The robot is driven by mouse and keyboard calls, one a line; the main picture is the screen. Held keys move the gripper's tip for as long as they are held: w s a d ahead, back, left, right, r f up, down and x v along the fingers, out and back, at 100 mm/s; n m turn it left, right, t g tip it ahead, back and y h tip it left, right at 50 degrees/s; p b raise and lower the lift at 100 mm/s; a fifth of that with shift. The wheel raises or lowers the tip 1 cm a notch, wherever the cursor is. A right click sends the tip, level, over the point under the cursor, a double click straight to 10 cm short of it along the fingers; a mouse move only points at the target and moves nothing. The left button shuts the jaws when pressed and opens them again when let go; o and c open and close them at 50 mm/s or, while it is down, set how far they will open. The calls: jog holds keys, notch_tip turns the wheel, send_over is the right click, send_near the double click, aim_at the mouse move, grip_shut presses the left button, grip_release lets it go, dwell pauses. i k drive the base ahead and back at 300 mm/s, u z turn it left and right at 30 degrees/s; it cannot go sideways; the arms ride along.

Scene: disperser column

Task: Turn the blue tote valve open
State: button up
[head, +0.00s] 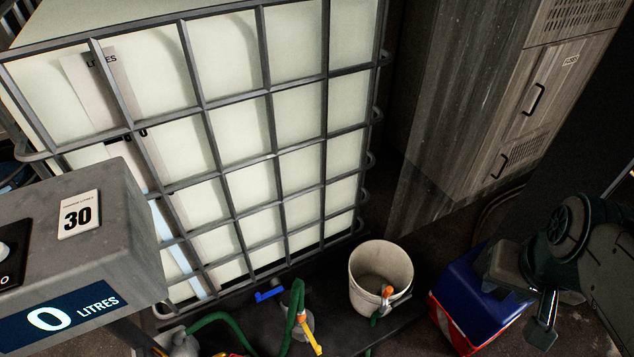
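The blue valve handle (269,295) is low at the front of the big white caged tote (262,165), near the tote's bottom edge. It looks small and lies nearly level in the picture, tilted slightly. The valve body behind it is dark and hard to make out. My gripper (543,325) is at the lower right, well to the right of the blue handle and apart from it, over the side of the cooler. A shiny metal finger part shows, but I cannot tell whether it is open or shut.
A yellow handle (313,338) and green hose (226,322) are close to the blue handle. A white bucket (380,262) holding an orange-tipped nozzle and a blue-red cooler (474,300) stand between it and my gripper. A display box (78,262) reads 0 litres; a grey cabinet (500,100) stands behind.

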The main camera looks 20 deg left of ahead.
aim_at(259, 297)
jog(key=u, duration=1.25)
jog(key=k, duration=0.7)
jog(key=u, duration=0.55)
jog(key=i, duration=0.95)
jog(key=z, duration=0.1)
